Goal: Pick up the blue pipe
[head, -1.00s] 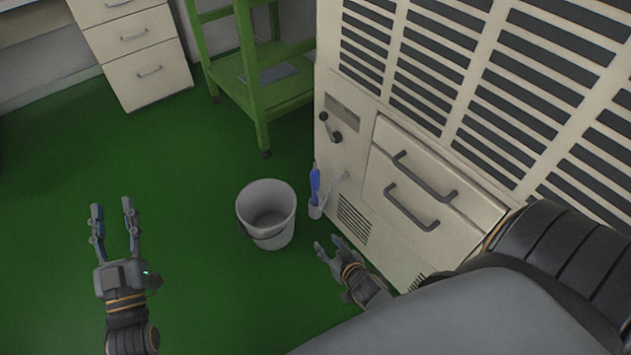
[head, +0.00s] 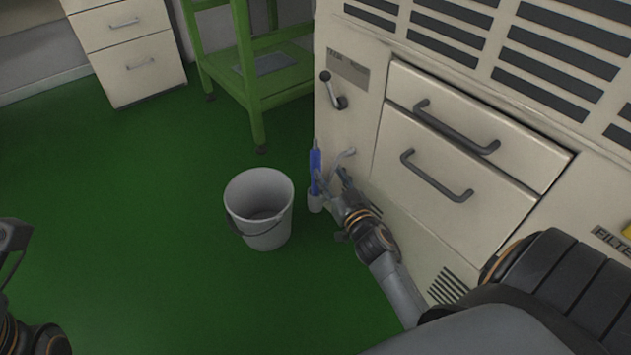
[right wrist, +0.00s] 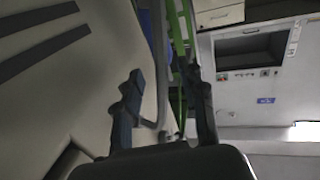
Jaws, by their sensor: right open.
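I cannot tell whether the pipe lies between the fingers.
A white bucket (head: 259,215) stands on the green floor left of the holder. A green shelf stand (head: 255,90) is behind. Floor at left is clear.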

